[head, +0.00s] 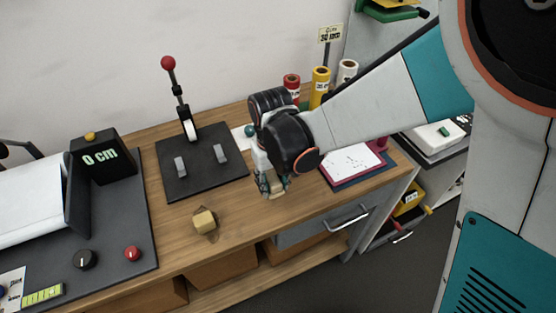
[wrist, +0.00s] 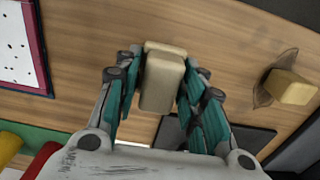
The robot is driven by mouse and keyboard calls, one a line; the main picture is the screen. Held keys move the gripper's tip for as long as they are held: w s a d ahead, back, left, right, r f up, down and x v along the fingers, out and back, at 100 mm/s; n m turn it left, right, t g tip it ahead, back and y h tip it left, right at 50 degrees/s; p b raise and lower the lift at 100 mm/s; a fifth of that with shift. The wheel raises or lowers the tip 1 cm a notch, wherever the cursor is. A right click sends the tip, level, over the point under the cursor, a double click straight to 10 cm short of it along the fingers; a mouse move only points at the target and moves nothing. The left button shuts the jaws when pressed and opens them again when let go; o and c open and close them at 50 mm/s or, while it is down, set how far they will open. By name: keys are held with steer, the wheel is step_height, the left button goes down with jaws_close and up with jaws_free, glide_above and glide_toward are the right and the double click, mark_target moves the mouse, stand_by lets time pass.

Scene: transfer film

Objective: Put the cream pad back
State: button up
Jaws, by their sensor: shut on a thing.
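My gripper (head: 270,184) is shut on a cream block, which looks like the cream pad (wrist: 162,82). The pad sits between the teal fingers, its long side running away from the palm. It also shows below the fingertips in the head view (head: 277,193), over the front part of the wooden worktop. I cannot tell whether it touches the wood. A second, yellower block (head: 204,221) stands on a dark brown patch to the left of my gripper. It also shows at the right of the wrist view (wrist: 290,87).
A dark plate (head: 175,182) with a red-knobbed lever (head: 179,92) stands behind left. A "0 cm" display (head: 99,159) is farther left. Red, yellow and white rolls (head: 320,86) stand behind my arm. A dotted sheet (head: 352,161) lies right. Bare wood surrounds the yellower block.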

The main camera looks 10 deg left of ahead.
mark_target(273, 178)
step_height(273, 178, down, 4)
steer(key=b, duration=0.2)
steer(key=shift+f+b, duration=0.15)
steer(key=shift+b, duration=0.2)
steer(key=o, duration=1)
step_height(273, 178, up, 12)
steer(key=p, duration=0.8)
